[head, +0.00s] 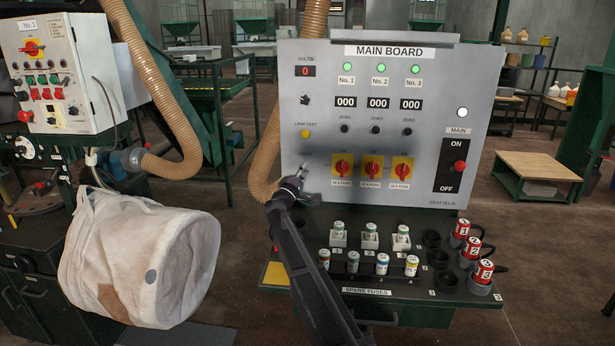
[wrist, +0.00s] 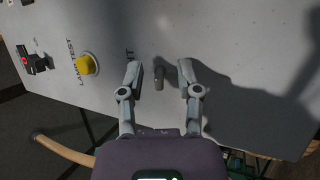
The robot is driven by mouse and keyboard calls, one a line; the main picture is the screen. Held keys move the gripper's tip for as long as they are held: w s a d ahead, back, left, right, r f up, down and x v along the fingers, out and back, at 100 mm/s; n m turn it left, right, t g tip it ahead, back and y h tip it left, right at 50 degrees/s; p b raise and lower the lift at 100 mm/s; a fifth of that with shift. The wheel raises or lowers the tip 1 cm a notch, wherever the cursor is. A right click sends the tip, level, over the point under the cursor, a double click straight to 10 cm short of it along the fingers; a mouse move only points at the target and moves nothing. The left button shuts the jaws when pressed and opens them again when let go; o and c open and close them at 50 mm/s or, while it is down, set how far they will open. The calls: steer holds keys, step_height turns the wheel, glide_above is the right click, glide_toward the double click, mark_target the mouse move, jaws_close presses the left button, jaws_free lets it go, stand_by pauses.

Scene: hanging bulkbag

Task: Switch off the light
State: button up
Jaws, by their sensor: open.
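The main board (head: 440,50) is a grey upright panel in the middle of the head view. My gripper (head: 302,174) is at its lower left face, below the yellow lamp test button (head: 305,134). In the wrist view my gripper (wrist: 163,80) is open, with a finger on each side of a small grey toggle switch (wrist: 158,73). The toggle stands between the fingertips, apart from both. A label beside it is mostly hidden by the left finger; only its last letters show. In the head view my gripper covers the toggle. The lamp test button (wrist: 87,64) also shows in the wrist view.
Red rotary switches on yellow plates (head: 372,168) lie right of my gripper. Fuses (head: 382,263) and red plugs (head: 482,272) stand on the ledge below. A hose (head: 266,150) hangs left of the board; a white bag (head: 135,260) hangs at left.

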steer(key=shift+r+g+p, duration=0.25)
steer(key=shift+g+p, duration=0.05)
steer(key=shift+p, duration=0.5)
